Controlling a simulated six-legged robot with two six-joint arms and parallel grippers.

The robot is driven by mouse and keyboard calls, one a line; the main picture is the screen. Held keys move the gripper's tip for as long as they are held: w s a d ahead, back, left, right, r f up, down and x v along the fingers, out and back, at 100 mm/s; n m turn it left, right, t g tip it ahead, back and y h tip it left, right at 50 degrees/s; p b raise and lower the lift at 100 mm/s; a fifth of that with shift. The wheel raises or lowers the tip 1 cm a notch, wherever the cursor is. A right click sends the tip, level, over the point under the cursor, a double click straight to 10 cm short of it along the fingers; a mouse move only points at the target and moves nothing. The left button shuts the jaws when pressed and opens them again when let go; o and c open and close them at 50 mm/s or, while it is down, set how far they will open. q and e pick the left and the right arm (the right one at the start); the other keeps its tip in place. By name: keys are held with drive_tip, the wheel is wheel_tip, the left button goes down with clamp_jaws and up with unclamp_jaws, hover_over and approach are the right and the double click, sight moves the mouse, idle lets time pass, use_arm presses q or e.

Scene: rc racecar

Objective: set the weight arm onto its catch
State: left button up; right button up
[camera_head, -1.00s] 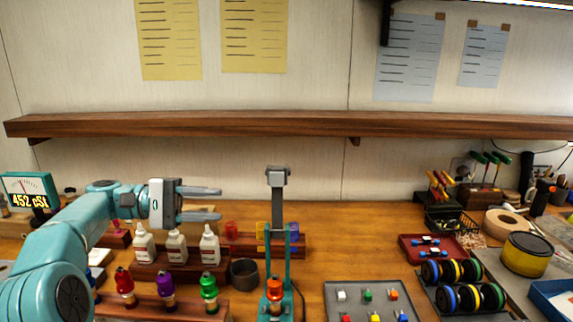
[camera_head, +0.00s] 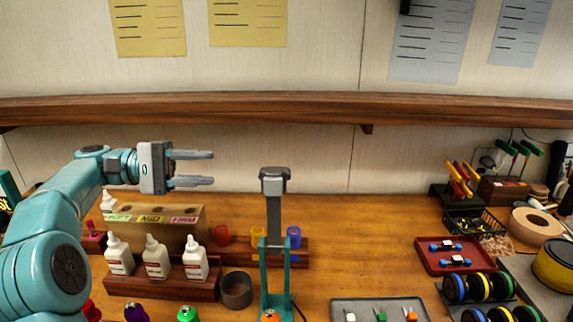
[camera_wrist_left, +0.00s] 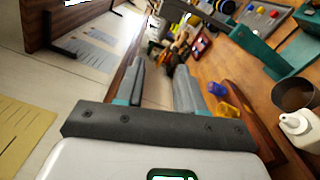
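The weight arm (camera_head: 274,210) stands upright as a grey bar with a blocky grey head on top. It rises from a teal two-post stand (camera_head: 263,275) on the bench. I cannot make out the catch. My left gripper (camera_head: 212,168) is open and empty, to the left of the arm's head at about its height in the picture, with a clear gap between them. The wrist view also shows its parallel, separated fingers (camera_wrist_left: 160,66) and the teal stand (camera_wrist_left: 262,48) beyond and to the right. My right gripper is not in view.
White bottles (camera_head: 156,258) stand in a wooden rack left of the stand. A dark cup (camera_head: 237,290) sits close beside it, with coloured cups (camera_head: 222,236) behind. A grey parts tray (camera_head: 378,306) lies to the right. A wooden shelf (camera_head: 300,108) runs above.

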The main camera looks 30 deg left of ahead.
sight(285, 170)
use_arm(q)
drive_tip(key=b+x, duration=0.2)
drive_tip(key=x, duration=0.3)
drive_tip(key=b+x, duration=0.1)
drive_tip(key=x, duration=0.4)
drive_tip(key=b+x, duration=0.2)
drive_tip(key=x, duration=0.3)
drive_tip(key=shift+s+d+b, duration=0.2)
drive_tip(key=shift+d+b, duration=0.1)
drive_tip(key=shift+b, duration=0.05)
drive_tip(key=shift+w+d, duration=0.25)
drive_tip(key=shift+d, duration=0.05)
clamp_jaws()
